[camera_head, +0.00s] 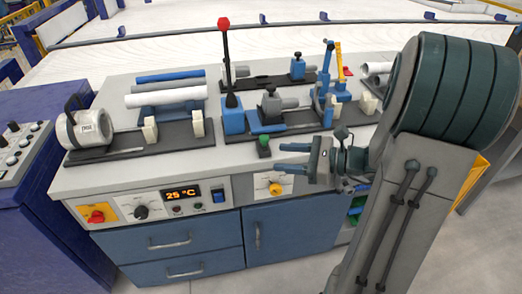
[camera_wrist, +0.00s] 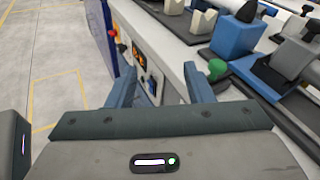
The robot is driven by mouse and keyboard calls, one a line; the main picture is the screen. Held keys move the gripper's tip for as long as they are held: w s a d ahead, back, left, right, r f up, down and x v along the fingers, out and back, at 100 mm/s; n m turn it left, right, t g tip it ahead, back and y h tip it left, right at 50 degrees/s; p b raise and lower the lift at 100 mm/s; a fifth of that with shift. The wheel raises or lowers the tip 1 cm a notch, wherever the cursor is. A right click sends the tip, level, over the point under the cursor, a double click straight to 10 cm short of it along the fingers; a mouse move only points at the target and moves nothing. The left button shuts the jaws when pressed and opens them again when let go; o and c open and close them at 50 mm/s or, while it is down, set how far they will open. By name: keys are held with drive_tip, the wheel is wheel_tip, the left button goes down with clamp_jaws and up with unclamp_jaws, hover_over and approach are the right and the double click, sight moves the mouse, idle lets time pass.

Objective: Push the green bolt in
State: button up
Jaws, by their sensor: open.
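The green bolt (camera_head: 264,141) stands at the front edge of the bench top, in front of the blue block at the base of the red-knobbed lever. It also shows in the wrist view (camera_wrist: 217,66), just beyond the right finger and to its right. My gripper (camera_head: 279,156) is open and empty, with its two blue fingers pointing left in the head view. The fingers are in front of the bench edge, close to the bolt and to its right. In the wrist view my gripper (camera_wrist: 158,75) shows nothing between its fingers. I cannot tell whether a finger touches the bolt.
The red-knobbed lever (camera_head: 226,65) rises behind the bolt from a blue block (camera_head: 233,121). A grey clamp (camera_head: 270,106) stands beside it. Pipes (camera_head: 166,97) lie at the left on the bench (camera_head: 110,178). A yellow knob (camera_head: 275,188) is on the front panel below.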

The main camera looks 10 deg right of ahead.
sight(264, 137)
drive_tip(key=w+d+f+m+t+b, duration=0.2)
drive_tip(key=w+d+f+m+t, duration=0.1)
drive_tip(key=d+f+m+t, duration=0.3)
drive_tip(key=shift+n+g+h, duration=0.4)
drive_tip(key=shift+n+g, duration=0.1)
drive_tip(key=shift+g, duration=0.1)
drive_tip(key=x, duration=0.4)
drive_tip(key=r+x, duration=0.1)
drive_tip(key=x, duration=0.4)
drive_tip(key=b+x, duration=0.1)
drive_tip(key=x, duration=0.3)
drive_tip(key=shift+w+d+r, duration=0.1)
drive_tip(key=shift+w+r, duration=0.15)
drive_tip(key=shift+w, duration=0.15)
